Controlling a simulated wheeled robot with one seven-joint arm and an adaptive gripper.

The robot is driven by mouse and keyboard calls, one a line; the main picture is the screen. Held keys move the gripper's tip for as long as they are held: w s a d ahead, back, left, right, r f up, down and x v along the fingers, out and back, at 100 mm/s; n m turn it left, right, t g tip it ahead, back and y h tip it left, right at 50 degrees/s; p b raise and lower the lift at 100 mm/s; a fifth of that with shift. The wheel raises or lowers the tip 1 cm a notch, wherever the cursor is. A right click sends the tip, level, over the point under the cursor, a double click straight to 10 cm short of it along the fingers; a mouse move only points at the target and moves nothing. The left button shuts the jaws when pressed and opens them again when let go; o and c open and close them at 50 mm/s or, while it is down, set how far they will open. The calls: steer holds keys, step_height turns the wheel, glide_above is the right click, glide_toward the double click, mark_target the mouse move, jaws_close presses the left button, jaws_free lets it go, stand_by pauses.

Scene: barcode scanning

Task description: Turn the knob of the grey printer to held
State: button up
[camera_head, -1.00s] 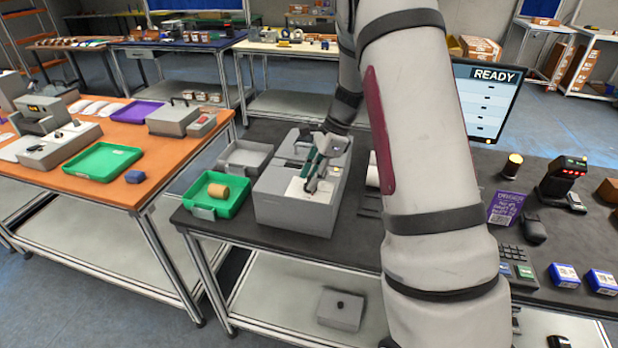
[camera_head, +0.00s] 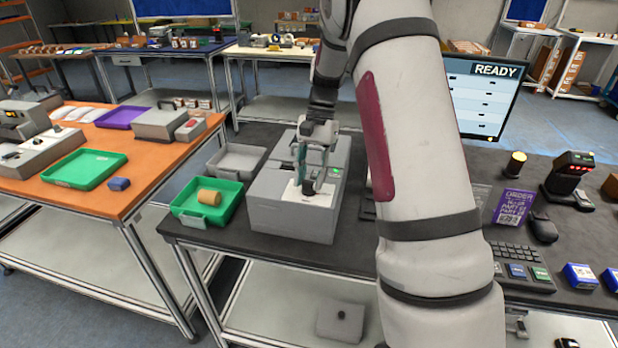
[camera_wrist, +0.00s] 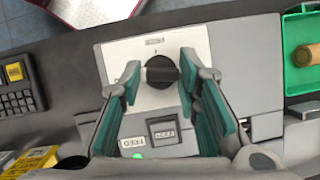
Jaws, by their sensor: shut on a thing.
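The grey printer (camera_head: 290,222) stands on the dark table in the head view. Its round black knob (camera_wrist: 162,72) sits on a white plate (camera_wrist: 118,55) in the wrist view. A small label is above the knob, too small to read. A short mark shows just above the knob's rim; the knob's own setting is unclear. My gripper (camera_wrist: 160,73) has its green-padded fingers on both sides of the knob, shut on it.
A green tray (camera_head: 228,212) holding a brown roll (camera_head: 209,197) and a grey tray (camera_head: 240,155) stand left of the printer. On the printer are a button marked FEED (camera_wrist: 131,143), a second button (camera_wrist: 163,133) and a green light (camera_wrist: 137,156). A monitor (camera_head: 487,95) reads READY.

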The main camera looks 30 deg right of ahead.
steer(key=shift+n+g+h, duration=0.3)
steer(key=shift+n, duration=0.8)
steer(key=o, duration=1.2)
steer(key=shift+c, duration=0.2)
steer(key=v, duration=1.2)
steer(key=shift+a+r, duration=0.1)
steer(key=shift+a, duration=0.05)
